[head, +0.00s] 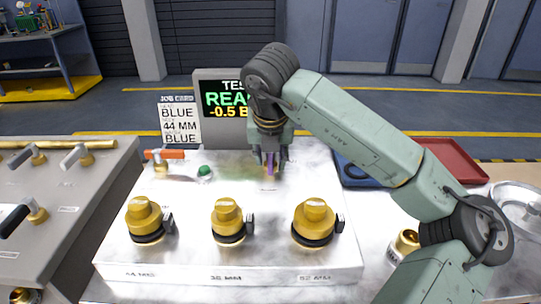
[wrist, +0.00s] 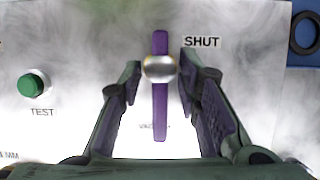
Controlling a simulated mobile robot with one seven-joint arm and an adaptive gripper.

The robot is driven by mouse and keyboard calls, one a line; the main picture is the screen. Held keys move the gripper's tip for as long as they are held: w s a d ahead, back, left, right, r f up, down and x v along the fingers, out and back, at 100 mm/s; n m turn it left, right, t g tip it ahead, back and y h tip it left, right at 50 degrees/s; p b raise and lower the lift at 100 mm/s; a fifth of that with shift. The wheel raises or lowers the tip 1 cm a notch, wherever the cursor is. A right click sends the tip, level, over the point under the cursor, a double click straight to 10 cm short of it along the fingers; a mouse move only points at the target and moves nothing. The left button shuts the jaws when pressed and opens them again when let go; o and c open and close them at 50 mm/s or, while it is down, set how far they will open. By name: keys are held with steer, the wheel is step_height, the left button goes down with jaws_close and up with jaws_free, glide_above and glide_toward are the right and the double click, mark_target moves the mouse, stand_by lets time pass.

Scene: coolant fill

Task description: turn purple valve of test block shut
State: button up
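The purple valve (wrist: 160,112) has a long thin handle with a round metal hub. In the wrist view the handle runs up and down the picture, left of the printed word SHUT (wrist: 202,42). My gripper (wrist: 160,66) is open, with one finger on each side of the handle and a visible gap on both sides. In the head view my gripper (head: 270,158) points down over the back of the white test block (head: 115,252). Only a sliver of the purple valve (head: 270,169) shows between the fingers there.
A green TEST button (wrist: 33,84) and an orange-handled valve (head: 163,154) are left of the purple valve. Three brass fittings (head: 228,218) stand along the block's front. A display (head: 222,130) and a job card (head: 179,120) stand behind.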

jaws_close()
steer(key=shift+f+n+b, duration=0.1)
steer(key=shift+n+b, duration=0.2)
steer(key=shift+b, duration=0.05)
steer(key=shift+d+f+n+y+b, duration=0.15)
steer(key=shift+n+y+b, duration=0.25)
steer(key=shift+n+b, duration=0.5)
steer(key=n+b, duration=0.1)
steer(key=n, duration=0.1)
steer(key=n+g+y+b, duration=0.1)
steer(key=n, duration=0.1)
steer(key=shift+w+d+y, duration=0.1)
steer(key=shift+d+y, duration=0.1)
steer(key=shift+y, duration=0.1)
steer(key=n, duration=0.2)
steer(key=n+g+y, duration=0.1)
steer(key=n, duration=0.2)
steer(key=shift+w+d+r+n+g, duration=0.2)
steer(key=shift+r+n+g, duration=0.1)
steer(key=shift+n, duration=0.1)
steer(key=n, duration=0.2)
steer(key=n+g+p, duration=0.1)
steer(key=n+g+y+p, duration=0.1)
steer(key=n, duration=0.1)
steer(key=shift+w+n, duration=0.25)
steer(key=shift+n, duration=0.05)
steer(key=shift+f, duration=0.1)
steer(key=shift+d, duration=0.1)
